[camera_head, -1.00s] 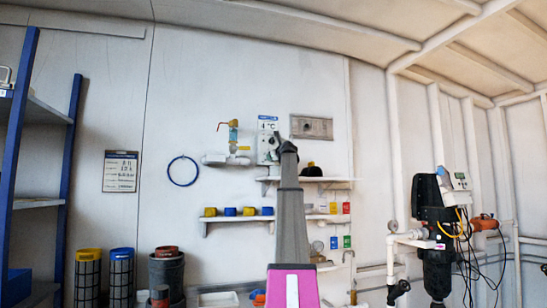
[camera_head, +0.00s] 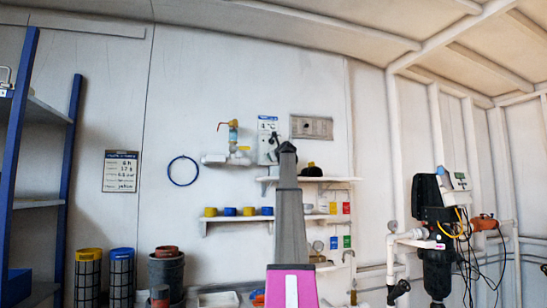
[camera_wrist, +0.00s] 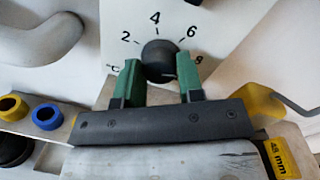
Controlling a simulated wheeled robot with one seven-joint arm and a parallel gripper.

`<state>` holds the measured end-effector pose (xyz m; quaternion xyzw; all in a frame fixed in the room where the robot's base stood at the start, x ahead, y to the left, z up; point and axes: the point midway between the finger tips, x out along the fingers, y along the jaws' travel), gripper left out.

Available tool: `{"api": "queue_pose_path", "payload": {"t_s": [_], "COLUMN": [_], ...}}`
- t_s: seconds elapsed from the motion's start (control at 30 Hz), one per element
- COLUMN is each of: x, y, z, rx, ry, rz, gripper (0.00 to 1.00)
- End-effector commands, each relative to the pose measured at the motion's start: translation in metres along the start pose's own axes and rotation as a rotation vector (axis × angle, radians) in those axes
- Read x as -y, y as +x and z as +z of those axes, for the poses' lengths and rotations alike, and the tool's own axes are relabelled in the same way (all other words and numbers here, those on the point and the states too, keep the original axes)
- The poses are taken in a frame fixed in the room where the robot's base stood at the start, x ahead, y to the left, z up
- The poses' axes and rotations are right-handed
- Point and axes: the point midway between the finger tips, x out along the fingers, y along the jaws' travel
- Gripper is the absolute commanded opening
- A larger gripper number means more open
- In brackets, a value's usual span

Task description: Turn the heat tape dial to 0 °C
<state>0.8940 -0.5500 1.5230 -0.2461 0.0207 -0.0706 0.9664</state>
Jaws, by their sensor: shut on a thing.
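The heat tape dial is a round black knob (camera_wrist: 160,55) on a white panel (camera_wrist: 120,14) marked 2, 4, 6 and 8 in the wrist view. The green fingers of my gripper (camera_wrist: 160,80) are shut on the knob, one on each side. I cannot make out where the knob points; its lower part lies between the fingers. In the head view the panel (camera_head: 265,150) is on the back wall under a card (camera_head: 268,124) reading 4 °C, with my arm partly in front.
A grey pipe with a yellow-handled valve (camera_head: 233,136) is left of the panel. A shelf with yellow and blue caps (camera_head: 230,211) runs below, and another shelf (camera_head: 325,180) is at right. A blue ring (camera_head: 183,171) hangs further left.

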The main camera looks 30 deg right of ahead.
Motion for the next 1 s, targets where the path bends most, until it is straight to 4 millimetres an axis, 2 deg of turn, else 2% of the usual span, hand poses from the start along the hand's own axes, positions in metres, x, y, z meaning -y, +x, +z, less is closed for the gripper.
{"api": "queue_pose_path", "payload": {"t_s": [0.27, 1.0], "x": [-0.0006, -0.0017], "y": [-0.0001, -0.0001], "z": [0.0002, 0.0006], "rx": [-0.017, -0.074], "ry": [-0.196, -0.897], "rz": [0.01, 0.037], "gripper": [0.11, 0.11]}}
